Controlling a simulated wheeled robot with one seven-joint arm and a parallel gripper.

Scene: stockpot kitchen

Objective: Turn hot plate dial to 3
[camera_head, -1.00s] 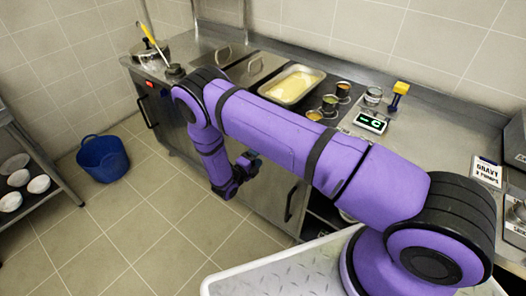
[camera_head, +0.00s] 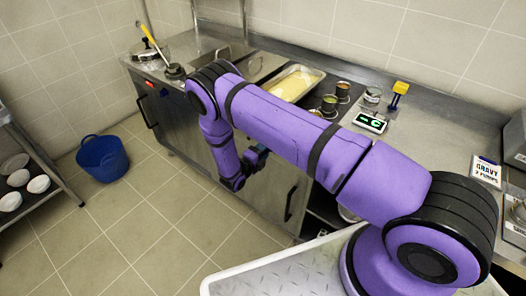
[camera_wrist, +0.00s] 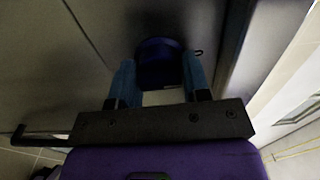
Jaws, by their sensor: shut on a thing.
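The stockpot (camera_head: 150,50) stands on the hot plate at the far left end of the counter in the head view. A small red light (camera_head: 151,84) and a dark knob-like spot (camera_head: 164,92) show on the front panel below it; I cannot read any dial setting. My gripper (camera_head: 260,152) is beside the steel cabinet front, well to the right of that panel. In the wrist view, my gripper's blue fingers (camera_wrist: 158,82) stand apart with a dark blue-black rounded thing (camera_wrist: 158,62) between them; I cannot tell what it is.
A tray of yellow food (camera_head: 292,84), small containers (camera_head: 330,103) and a scale (camera_head: 370,122) sit on the counter. Cabinet doors with black handles (camera_head: 290,202) are close to my gripper. A blue tub (camera_head: 101,156) stands on the otherwise open floor, near a shelf of bowls (camera_head: 18,178).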

